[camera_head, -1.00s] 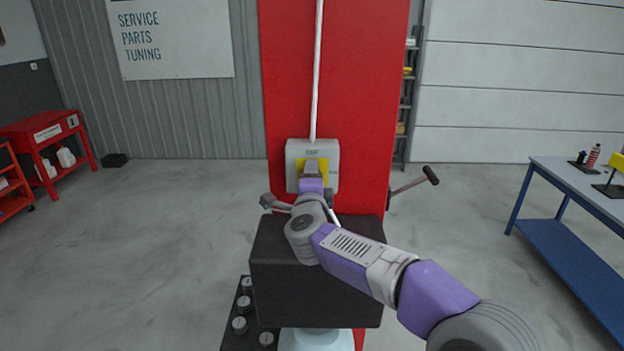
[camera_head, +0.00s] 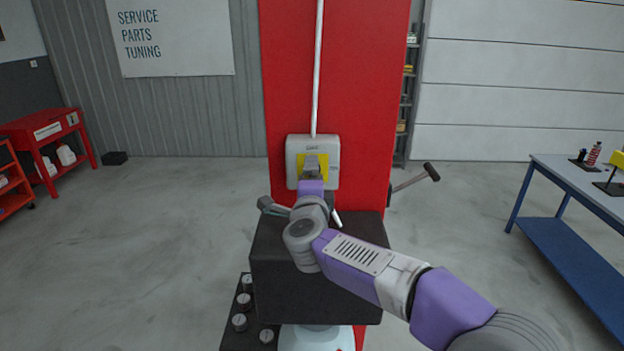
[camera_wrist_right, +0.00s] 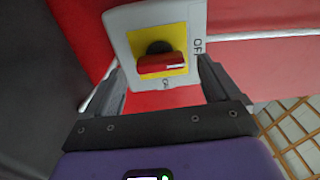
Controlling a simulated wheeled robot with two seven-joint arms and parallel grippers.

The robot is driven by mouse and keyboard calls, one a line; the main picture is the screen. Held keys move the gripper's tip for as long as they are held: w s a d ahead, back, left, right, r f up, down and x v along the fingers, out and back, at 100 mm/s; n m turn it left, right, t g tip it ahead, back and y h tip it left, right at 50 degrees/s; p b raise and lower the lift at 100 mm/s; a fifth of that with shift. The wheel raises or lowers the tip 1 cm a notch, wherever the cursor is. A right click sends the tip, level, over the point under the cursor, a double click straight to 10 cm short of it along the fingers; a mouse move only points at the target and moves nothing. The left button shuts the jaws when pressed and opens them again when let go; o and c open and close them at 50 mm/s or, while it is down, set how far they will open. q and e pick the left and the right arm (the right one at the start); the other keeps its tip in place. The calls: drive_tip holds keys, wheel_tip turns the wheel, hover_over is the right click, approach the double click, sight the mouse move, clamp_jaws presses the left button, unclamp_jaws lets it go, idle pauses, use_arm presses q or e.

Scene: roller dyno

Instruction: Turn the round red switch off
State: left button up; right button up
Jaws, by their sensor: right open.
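The grey switch box (camera_head: 332,150) with a yellow plate is mounted on the red pillar. In the right wrist view the box (camera_wrist_right: 118,20) shows its yellow plate (camera_wrist_right: 134,41) and the round switch's red handle (camera_wrist_right: 162,64), lying nearly level across that picture. "OFF" is partly legible at the right edge; a smaller label below is partly cut off. My right gripper (camera_wrist_right: 160,72) is open, its fingers on either side of the handle, with no clear contact. In the head view the right gripper (camera_head: 312,168) hides the handle. My left gripper is not in view.
The red pillar (camera_head: 365,80) carries a white conduit above the box. A dark-handled lever (camera_head: 415,180) sticks out to its right. A blue workbench (camera_head: 575,240) stands at right and a red cart (camera_head: 45,130) at left. Open floor lies either side.

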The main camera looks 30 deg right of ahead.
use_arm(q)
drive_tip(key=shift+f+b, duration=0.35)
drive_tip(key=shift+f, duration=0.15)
use_arm(e)
drive_tip(key=v, duration=0.5)
